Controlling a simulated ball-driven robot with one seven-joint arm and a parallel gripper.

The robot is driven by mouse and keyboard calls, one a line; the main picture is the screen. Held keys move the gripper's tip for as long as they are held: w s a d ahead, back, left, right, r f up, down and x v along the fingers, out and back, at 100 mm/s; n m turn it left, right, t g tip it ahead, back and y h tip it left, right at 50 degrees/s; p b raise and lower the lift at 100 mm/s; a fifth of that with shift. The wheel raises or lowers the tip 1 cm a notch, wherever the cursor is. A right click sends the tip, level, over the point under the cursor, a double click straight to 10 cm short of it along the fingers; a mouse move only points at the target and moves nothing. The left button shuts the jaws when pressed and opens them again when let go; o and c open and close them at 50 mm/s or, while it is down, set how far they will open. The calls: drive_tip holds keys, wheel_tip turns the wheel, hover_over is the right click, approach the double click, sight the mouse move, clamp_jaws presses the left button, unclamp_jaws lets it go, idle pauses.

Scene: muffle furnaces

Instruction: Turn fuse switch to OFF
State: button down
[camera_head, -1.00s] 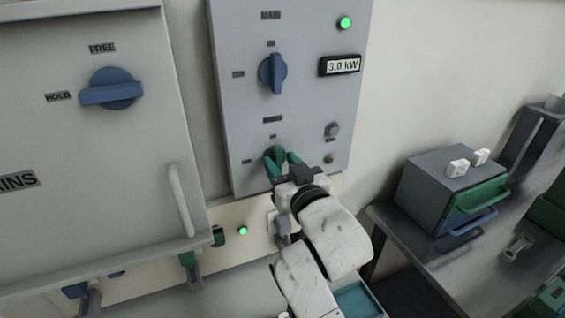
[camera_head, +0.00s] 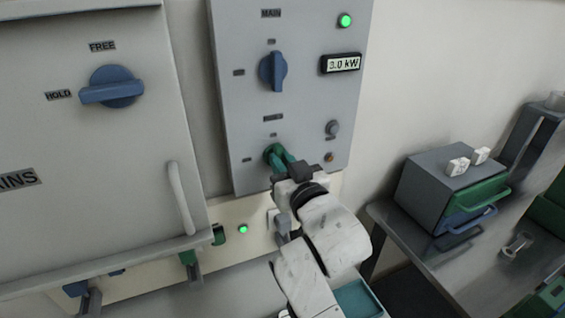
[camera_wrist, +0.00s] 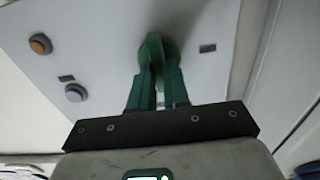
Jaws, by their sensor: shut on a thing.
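The lower green rotary switch (camera_head: 272,151) is on the grey wall panel (camera_head: 232,110), below a small label that I cannot read. My gripper (camera_head: 281,160) is at this switch with its green fingers shut on the handle. In the wrist view, the green switch (camera_wrist: 154,48) shows between and just beyond my fingertips (camera_wrist: 155,70). The fingers hide part of the handle. The panel's upper blue switch (camera_head: 273,71), under the MAIN label, has its handle upright.
A display (camera_head: 341,64) reads about 0.0 kW, below a lit green lamp (camera_head: 345,20). The furnace door at left has a blue knob (camera_head: 112,87) and a pale handle (camera_head: 181,198). A grey box with drawers (camera_head: 440,185) stands on the right bench.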

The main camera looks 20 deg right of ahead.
drive_tip(key=shift+n, duration=0.3)
drive_tip(key=shift+a+f+n+p, duration=0.15)
drive_tip(key=shift+n+p, duration=1.5)
drive_tip(key=shift+n, duration=1.25)
drive_tip(key=shift+a+f+n+p, duration=0.1)
drive_tip(key=shift+n+p, duration=1.5)
drive_tip(key=shift+n, duration=1.3)
drive_tip(key=shift+a+f+n+p, duration=0.15)
drive_tip(key=shift+n+p, duration=1.5)
drive_tip(key=shift+n, duration=1.25)
drive_tip(key=c, duration=1.1)
unclamp_jaws()
drive_tip(key=s+b, duration=0.1)
drive_tip(key=s, duration=0.9)
drive_tip(key=shift+s, duration=0.4)
